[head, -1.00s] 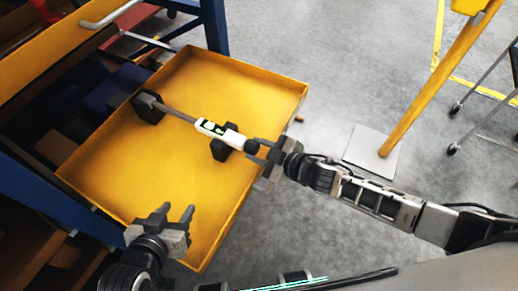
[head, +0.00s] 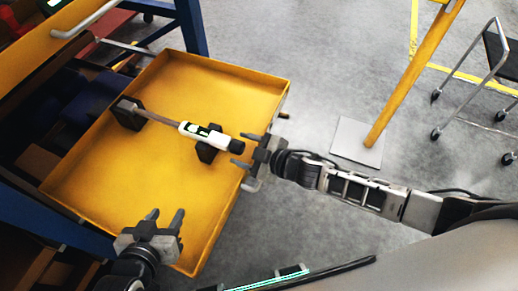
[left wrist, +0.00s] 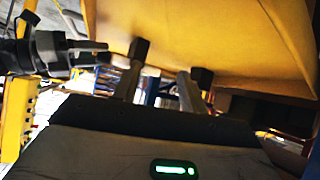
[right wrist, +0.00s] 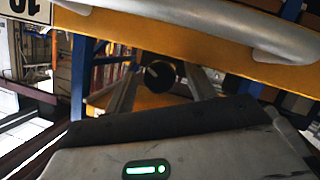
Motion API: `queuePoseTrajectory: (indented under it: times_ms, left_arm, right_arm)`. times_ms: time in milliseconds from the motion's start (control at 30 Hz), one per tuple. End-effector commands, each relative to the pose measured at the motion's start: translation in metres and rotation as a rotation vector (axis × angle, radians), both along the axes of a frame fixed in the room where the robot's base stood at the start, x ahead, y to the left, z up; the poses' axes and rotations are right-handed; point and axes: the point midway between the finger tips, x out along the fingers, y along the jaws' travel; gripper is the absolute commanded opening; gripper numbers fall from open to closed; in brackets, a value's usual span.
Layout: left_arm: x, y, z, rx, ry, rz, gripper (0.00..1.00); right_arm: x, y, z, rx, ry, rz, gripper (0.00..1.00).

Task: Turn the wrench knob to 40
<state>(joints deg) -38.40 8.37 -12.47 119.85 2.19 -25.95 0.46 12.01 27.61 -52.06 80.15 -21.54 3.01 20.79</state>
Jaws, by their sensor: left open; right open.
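The wrench lies across two dark supports in the yellow tray. Its white body (head: 205,133) has a small dark-and-green display, too small to read. Its dark knob (head: 237,146) is at the right end, near the tray's right rim. My right gripper (head: 246,150) is open, its fingers on either side of the knob's end; I cannot tell whether they touch it. In the right wrist view, the round dark knob (right wrist: 158,75) shows end-on between the open fingers. My left gripper (head: 166,214) is open and empty over the tray's near edge, and its fingers (left wrist: 170,64) also show apart in the left wrist view.
The yellow tray (head: 110,205) has raised rims and juts from a blue-framed cabinet. A silver handle (right wrist: 190,22) crosses the top of the right wrist view. A yellow post (head: 405,85) on a pale base and a wheeled cart stand right. Floor between is clear.

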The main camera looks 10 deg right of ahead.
Motion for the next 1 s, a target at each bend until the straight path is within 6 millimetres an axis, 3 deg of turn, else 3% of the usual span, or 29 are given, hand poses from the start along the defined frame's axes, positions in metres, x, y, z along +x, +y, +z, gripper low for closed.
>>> queuePoseTrajectory:
  times_ms: [267,700,1000]
  left_arm:
    - [0.000,0.000,0.003,0.002,0.001,0.001,0.42]
    - [-0.002,0.001,0.001,0.012,0.010,-0.001,0.42]
    - [-0.002,0.001,0.002,0.014,0.009,-0.004,0.42]
  right_arm:
    - [-0.014,-0.014,0.007,-0.001,0.003,-0.002,0.55]
    - [-0.085,-0.080,0.041,-0.002,0.004,0.001,0.55]
    - [-0.107,-0.102,0.053,-0.001,0.001,0.000,0.55]
